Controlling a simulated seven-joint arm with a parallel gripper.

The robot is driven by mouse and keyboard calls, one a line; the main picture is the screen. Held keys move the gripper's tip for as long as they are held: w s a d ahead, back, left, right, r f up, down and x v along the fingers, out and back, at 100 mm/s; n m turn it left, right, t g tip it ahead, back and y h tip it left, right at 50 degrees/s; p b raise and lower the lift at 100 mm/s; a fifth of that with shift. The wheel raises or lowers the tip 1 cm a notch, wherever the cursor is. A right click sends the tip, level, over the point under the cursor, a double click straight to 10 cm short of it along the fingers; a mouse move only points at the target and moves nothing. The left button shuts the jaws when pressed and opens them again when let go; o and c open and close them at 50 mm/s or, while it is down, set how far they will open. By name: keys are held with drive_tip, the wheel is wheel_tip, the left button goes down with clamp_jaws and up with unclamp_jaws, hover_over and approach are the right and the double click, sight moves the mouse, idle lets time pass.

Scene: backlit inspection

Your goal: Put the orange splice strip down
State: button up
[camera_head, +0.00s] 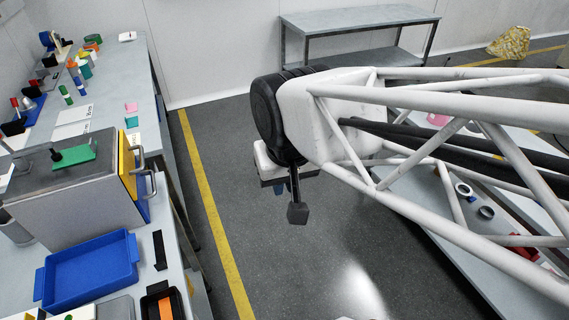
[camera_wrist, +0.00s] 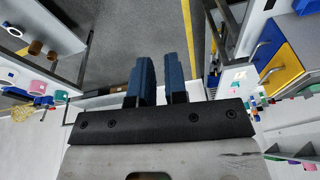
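A flat orange strip (camera_head: 165,308) lies in a small black tray (camera_head: 149,300) at the bottom of the head view, on the left bench; it looks like the orange splice strip. The tray is cut off by the frame's lower edge. My gripper (camera_head: 279,189) hangs over the open floor, right of the bench and well away from the tray. In the wrist view, the two blue fingers of my gripper (camera_wrist: 163,65) stand apart with a clear gap. No strip shows between them.
A blue tray (camera_head: 92,272) and a grey box with a yellow front (camera_head: 127,166) stand on the left bench. A narrow black piece (camera_head: 159,250) lies beside the blue tray. Another bench with rings (camera_head: 486,212) is at right. The floor between is clear.

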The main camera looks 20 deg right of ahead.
drive_tip(key=shift+s+d+r+n, duration=0.15)
drive_tip(key=shift+d+n, duration=0.1)
drive_tip(key=shift+d, duration=0.2)
drive_tip(key=shift+s+d+r+n, duration=0.1)
drive_tip(key=shift+d+n, duration=0.15)
drive_tip(key=shift+d, duration=0.2)
